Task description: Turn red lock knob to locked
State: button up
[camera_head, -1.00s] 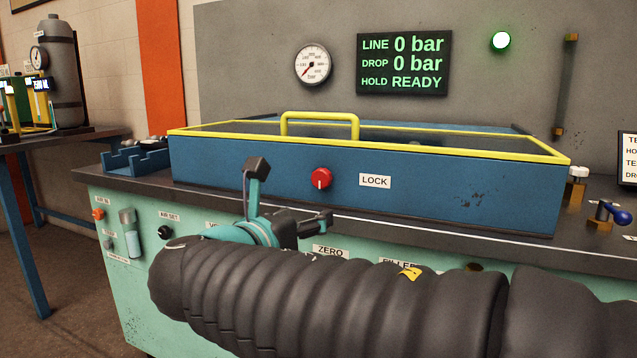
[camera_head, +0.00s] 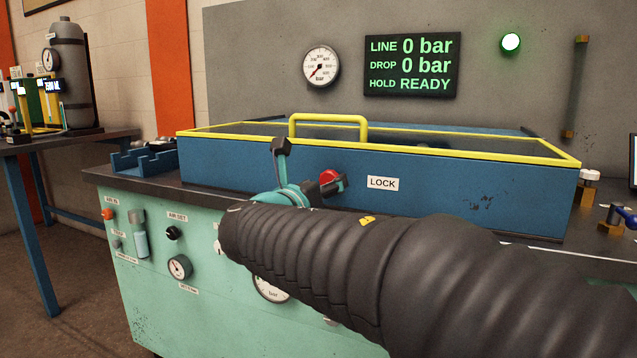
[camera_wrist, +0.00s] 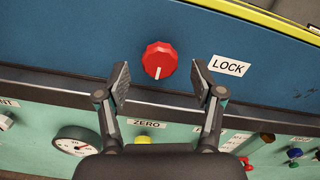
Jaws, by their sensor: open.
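The red lock knob (camera_wrist: 159,60) is on the blue front wall of the test box, with a white mark pointing down in the wrist view. A white LOCK label (camera_wrist: 229,66) is to its right. In the head view the knob (camera_head: 329,177) is partly hidden behind one finger of my gripper. My gripper (camera_wrist: 160,85) is open and empty, its two fingers spread on either side below the knob in the wrist view. No contact with the knob shows there.
The blue box (camera_head: 470,200) has a yellow-edged lid with a yellow handle (camera_head: 328,118). The bench front carries gauges (camera_head: 180,267) and small knobs below. The display (camera_head: 411,65) reads 0 bar and READY, and a green lamp (camera_head: 510,42) is lit.

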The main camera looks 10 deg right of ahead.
jog(key=shift+x, duration=1.2)
jog(key=c, duration=1.1)
jog(key=shift+c, duration=0.2)
jog(key=shift+f+m+b, duration=0.1)
jog(key=shift+m+b, duration=0.2)
jog(key=shift+b, duration=0.05)
jog(key=m+b, duration=0.9)
jog(key=m, duration=0.8)
jog(key=shift+m, duration=0.3)
